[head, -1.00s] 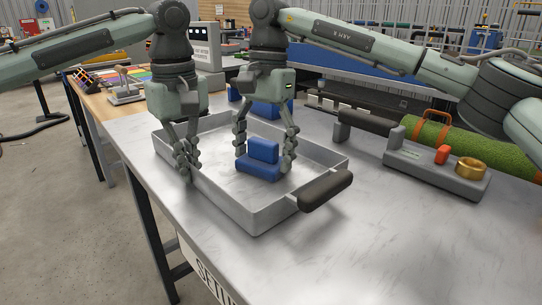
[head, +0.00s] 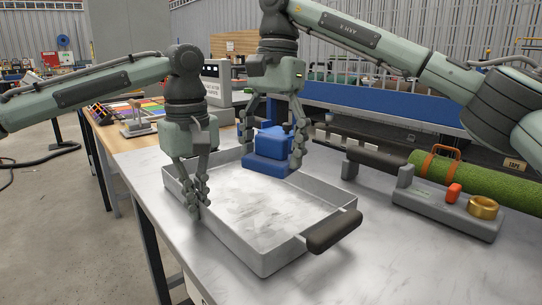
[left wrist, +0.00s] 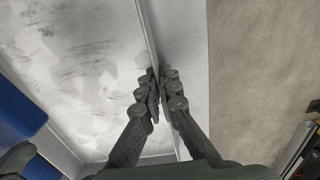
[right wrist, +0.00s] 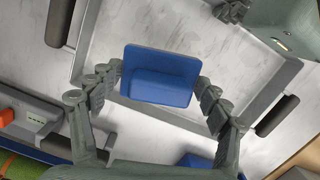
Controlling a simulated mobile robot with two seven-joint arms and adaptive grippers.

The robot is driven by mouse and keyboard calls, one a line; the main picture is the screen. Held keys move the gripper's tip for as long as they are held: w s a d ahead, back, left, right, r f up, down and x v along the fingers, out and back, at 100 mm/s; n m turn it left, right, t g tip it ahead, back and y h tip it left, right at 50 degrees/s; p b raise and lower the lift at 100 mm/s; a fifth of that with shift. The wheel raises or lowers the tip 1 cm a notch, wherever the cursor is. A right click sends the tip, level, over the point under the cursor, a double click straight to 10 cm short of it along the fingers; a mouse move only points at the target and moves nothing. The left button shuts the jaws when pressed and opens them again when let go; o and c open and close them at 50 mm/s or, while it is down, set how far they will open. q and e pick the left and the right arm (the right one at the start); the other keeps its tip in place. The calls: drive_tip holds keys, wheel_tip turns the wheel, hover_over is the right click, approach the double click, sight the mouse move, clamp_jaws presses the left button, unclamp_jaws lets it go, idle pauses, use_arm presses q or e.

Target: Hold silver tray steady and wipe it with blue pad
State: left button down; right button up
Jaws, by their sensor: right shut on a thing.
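The silver tray (head: 268,262) lies on the metal table, with dark handles (head: 334,231) at its ends and pale smears on its floor. My left gripper (head: 194,200) straddles its left wall; in the left wrist view its fingers (left wrist: 160,88) are closed on the wall from both sides. My right gripper (head: 272,150) is shut on the blue pad (head: 268,163), at the tray's far side. The right wrist view shows the pad (right wrist: 160,78) between both fingers. I cannot tell whether the pad's underside touches the tray.
A grey holder (head: 447,212) with an orange piece and a brass ring (head: 483,207) stands right of the tray. A green turf roll (head: 500,188) lies behind it. A blue object (right wrist: 195,160) shows near the pad in the right wrist view. The near right tabletop is clear.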

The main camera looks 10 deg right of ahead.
idle(0.3)
use_arm(q)
drive_tip(key=c, duration=1.6)
unclamp_jaws()
drive_tip(key=shift+c, duration=0.2)
